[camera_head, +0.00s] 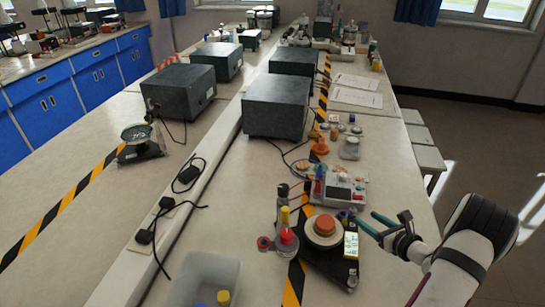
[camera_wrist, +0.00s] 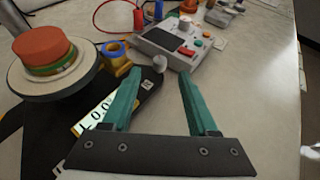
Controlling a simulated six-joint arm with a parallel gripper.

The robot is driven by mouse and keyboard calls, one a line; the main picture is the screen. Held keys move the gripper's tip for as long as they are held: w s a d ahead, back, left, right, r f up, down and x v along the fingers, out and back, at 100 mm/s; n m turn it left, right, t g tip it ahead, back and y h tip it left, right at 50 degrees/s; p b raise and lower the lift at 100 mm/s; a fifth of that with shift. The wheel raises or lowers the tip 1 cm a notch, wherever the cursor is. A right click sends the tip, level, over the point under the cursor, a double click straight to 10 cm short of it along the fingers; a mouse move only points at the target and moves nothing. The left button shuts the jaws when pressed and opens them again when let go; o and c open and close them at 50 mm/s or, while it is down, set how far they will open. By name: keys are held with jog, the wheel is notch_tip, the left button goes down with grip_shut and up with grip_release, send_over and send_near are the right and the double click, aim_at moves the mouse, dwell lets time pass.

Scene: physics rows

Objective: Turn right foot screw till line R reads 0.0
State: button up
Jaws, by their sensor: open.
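The instrument has a black base (camera_wrist: 40,135) and a round white plate topped by an orange-red disc (camera_wrist: 42,45); in the head view the disc (camera_head: 324,225) is left of my gripper. A small grey knob (camera_wrist: 159,63), apparently the right foot screw, stands at the base's corner beside a small pale label (camera_wrist: 147,84). My gripper (camera_wrist: 160,73) is open and empty, its green fingertips on either side of the knob in the picture; contact cannot be told. It also shows in the head view (camera_head: 368,219). The lit display (camera_wrist: 94,117) is partly covered by a finger; line R is not readable.
A brass and blue ring (camera_wrist: 115,53) lies close to the left fingertip. A grey box with buttons (camera_wrist: 172,43) stands just beyond. A bin (camera_head: 205,278) and a red-knobbed item (camera_head: 287,238) stand left of the instrument. Bare bench top lies to the right.

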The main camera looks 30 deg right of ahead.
jog(key=v, duration=1)
jog(key=w+a+r+n+g+y, duration=0.1)
jog(key=w+a+r+n, duration=0.3)
jog(key=w, duration=0.5)
jog(key=w+a+r+n+g+y, duration=0.1)
jog(key=w+a+r+n, duration=0.15)
jog(key=w+r, duration=0.55)
jog(key=w+a+r+n+y, duration=0.1)
jog(key=w+a+r+n, duration=0.2)
jog(key=a, duration=0.4)
jog(key=w+a+r+n+g+y, duration=0.1)
jog(key=w+a+r+n, duration=0.2)
jog(key=a, duration=0.4)
jog(key=shift+w+a+n+y, duration=0.3)
jog(key=shift+w+n, duration=0.15)
jog(key=shift+w, duration=0.15)
jog(key=shift+d+r, duration=0.1)
